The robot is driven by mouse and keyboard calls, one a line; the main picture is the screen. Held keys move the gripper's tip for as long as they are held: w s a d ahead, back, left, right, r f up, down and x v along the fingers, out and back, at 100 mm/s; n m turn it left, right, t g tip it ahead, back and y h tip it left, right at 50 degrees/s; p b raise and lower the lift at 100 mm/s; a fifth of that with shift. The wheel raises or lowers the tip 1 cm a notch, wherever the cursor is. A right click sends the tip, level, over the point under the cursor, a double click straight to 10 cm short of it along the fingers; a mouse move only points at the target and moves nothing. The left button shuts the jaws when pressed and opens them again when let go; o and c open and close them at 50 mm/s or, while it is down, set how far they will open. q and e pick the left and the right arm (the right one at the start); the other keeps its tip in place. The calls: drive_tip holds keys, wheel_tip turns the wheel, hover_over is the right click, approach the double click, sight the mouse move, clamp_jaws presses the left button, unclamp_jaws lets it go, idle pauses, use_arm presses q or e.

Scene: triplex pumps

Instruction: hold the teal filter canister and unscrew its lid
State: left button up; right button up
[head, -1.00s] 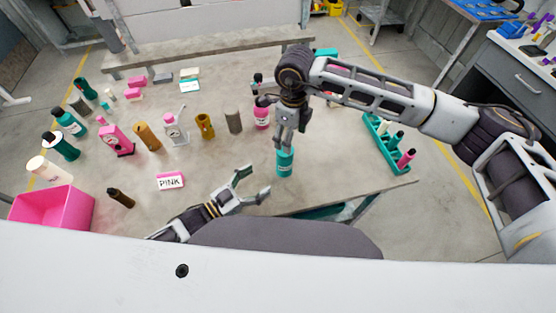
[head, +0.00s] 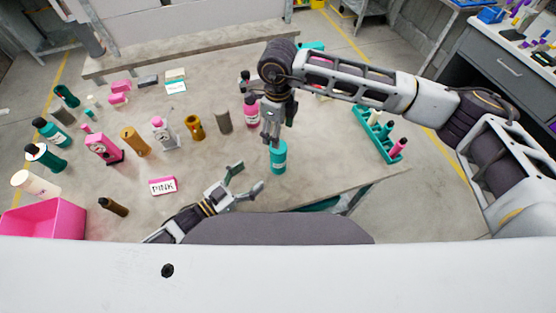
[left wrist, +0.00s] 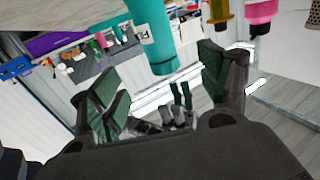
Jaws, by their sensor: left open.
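The teal canister (head: 278,158) stands upright near the front edge of the table. My right gripper (head: 272,137) points down at its top, and its fingers cover the lid, so I cannot tell whether they grip it. My left gripper (head: 249,178) is open and low, just left of and nearer than the canister, with no contact visible. In the left wrist view the canister (left wrist: 150,30) appears upside down, ahead of the open left fingers (left wrist: 165,85), with clear space between them and it.
A pink bottle (head: 251,112) stands close behind the right gripper. A teal rack (head: 372,138) with small bottles lies to the right. A PINK card (head: 163,186), a pink bin (head: 45,218) and several bottles occupy the left.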

sight(272, 158)
use_arm(q)
drive_tip(key=shift+x, duration=6.6)
drive_tip(key=shift+c, duration=0.2)
clamp_jaws()
use_arm(e)
drive_tip(key=shift+m, duration=0.4)
